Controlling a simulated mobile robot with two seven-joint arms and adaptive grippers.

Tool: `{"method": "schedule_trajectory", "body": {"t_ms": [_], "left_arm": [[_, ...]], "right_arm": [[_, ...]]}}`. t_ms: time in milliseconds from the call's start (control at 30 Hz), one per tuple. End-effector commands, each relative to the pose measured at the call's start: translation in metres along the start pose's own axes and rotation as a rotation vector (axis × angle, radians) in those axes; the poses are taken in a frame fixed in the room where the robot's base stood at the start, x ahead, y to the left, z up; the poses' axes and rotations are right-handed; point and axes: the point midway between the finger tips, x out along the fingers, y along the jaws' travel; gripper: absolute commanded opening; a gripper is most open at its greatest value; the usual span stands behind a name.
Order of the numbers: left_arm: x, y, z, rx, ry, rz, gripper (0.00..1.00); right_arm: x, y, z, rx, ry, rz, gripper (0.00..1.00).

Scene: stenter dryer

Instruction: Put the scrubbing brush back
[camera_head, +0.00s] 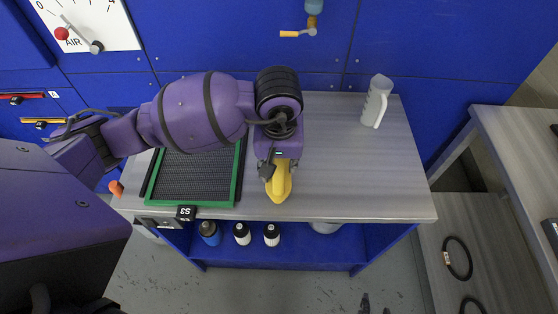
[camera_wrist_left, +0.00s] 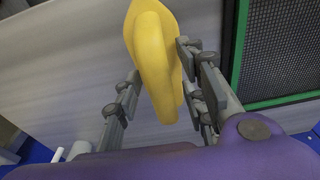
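The scrubbing brush (camera_head: 278,184) is yellow and shows below my left gripper (camera_head: 273,168), over the front middle of the grey bench top (camera_head: 345,170). In the left wrist view the brush (camera_wrist_left: 158,60) lies between the two fingers of my left gripper (camera_wrist_left: 160,62). The fingers look closed on its sides, with only a narrow gap visible near the left finger. I cannot tell whether the brush touches the bench. A black mesh mat in a green frame (camera_head: 239,185) lies just left of the brush. My right gripper is not in view.
A white jug (camera_head: 376,101) stands at the bench's back right. Several bottles, including a blue one (camera_head: 209,232), stand on the shelf below.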

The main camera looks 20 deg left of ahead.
Motion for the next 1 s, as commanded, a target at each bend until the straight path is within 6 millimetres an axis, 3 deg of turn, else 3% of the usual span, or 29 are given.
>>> {"method": "schedule_trajectory", "body": {"t_ms": [200,367,733,1000], "left_arm": [[-0.001,0.0,0.0,0.0,0.001,0.001,0.38],[-0.016,0.001,-0.002,0.0,0.005,0.003,0.38],[-0.093,0.001,-0.003,0.001,0.007,0.003,0.38],[-0.123,0.001,-0.002,0.001,0.003,0.001,0.38]], "right_arm": [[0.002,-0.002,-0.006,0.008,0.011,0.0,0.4],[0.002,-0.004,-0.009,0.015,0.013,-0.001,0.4],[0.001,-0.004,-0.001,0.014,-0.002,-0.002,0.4],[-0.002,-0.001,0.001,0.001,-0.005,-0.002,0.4]]}}
